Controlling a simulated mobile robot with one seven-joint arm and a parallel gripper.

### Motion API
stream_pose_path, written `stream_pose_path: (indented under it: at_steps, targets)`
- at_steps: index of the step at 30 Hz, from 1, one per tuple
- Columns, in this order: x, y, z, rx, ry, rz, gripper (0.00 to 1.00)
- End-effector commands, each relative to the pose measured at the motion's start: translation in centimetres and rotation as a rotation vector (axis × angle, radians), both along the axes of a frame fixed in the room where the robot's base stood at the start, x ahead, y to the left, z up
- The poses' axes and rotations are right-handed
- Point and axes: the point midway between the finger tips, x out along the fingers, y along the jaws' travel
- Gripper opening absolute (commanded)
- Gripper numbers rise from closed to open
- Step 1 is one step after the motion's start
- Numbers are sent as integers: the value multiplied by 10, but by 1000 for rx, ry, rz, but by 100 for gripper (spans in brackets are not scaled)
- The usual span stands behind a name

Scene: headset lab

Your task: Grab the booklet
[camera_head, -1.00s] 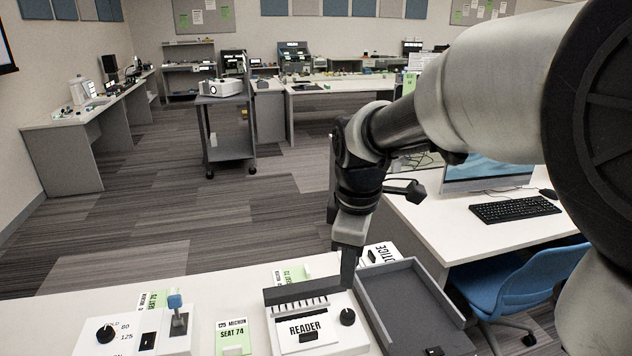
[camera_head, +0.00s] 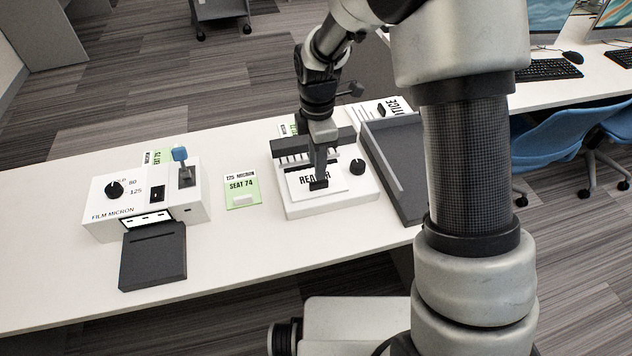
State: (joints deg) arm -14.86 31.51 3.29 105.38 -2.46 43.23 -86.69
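A white booklet marked READER (camera_head: 334,184) lies flat on a white machine (camera_head: 300,210) with a dark comb-like bar at its back and a black knob at its right. A small black tab stands on the booklet's face. My gripper (camera_head: 319,181) points down over the booklet, its tips at the black tab and covering part of the lettering. The fingers look narrow and close together. I cannot tell whether they are shut on the tab or just around it.
A dark grey tray (camera_head: 394,165) stands right of the machine, with a NOTICE card (camera_head: 396,106) behind it. A green SEAT 74 card (camera_head: 241,188) and a FILM MICRON box (camera_head: 140,205) with a dark flap (camera_head: 153,258) are to the left. The table (camera_head: 50,260) is clear in front.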

Motion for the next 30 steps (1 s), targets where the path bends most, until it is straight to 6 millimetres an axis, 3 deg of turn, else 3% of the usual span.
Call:
stream_pose_path:
  at_steps: [7,15,24,26,30]
  targets:
    - [-1,-1,-19,-1,1,-1,31]
    - [-5,-4,-57,-2,2,0,31]
    - [-4,-4,-62,1,-2,-1,31]
    - [-4,-4,-62,0,-1,-1,24]
    - [-4,-4,-62,0,-1,-1,1]
